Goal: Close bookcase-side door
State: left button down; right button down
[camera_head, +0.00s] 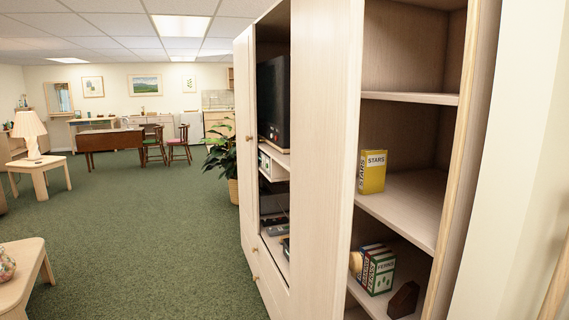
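A tall light-wood wall unit (265,285) stands at the right. Its television compartment is uncovered, showing a black television (272,100). A tall pale panel (322,160) stands between this compartment and the open bookcase shelves (415,205); it seems to be the bookcase-side door, but I cannot tell for sure how far it is swung. Another narrow panel with a small knob, the far door (244,140), shows at the compartment's far side. No knob shows on the near panel. Neither of my grippers is in view.
The bookcase holds a yellow "STARS" book (372,172) and several small books (375,268). A low wooden table (22,270) stands at the lower left, a plant (222,158) beyond the unit. Green carpet (150,230) is clear between them. A wall (525,150) is close at right.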

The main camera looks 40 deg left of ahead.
aim_at(326, 37)
jog(key=i+l+u, duration=0.1)
jog(key=u, duration=0.3)
jog(key=l+u, duration=0.25)
jog(key=u, duration=0.15)
jog(key=l+u, duration=0.2)
jog(key=u, duration=0.15)
jog(key=i+l+u, duration=0.1)
jog(key=l+u, duration=0.7)
jog(key=i+l, duration=0.05)
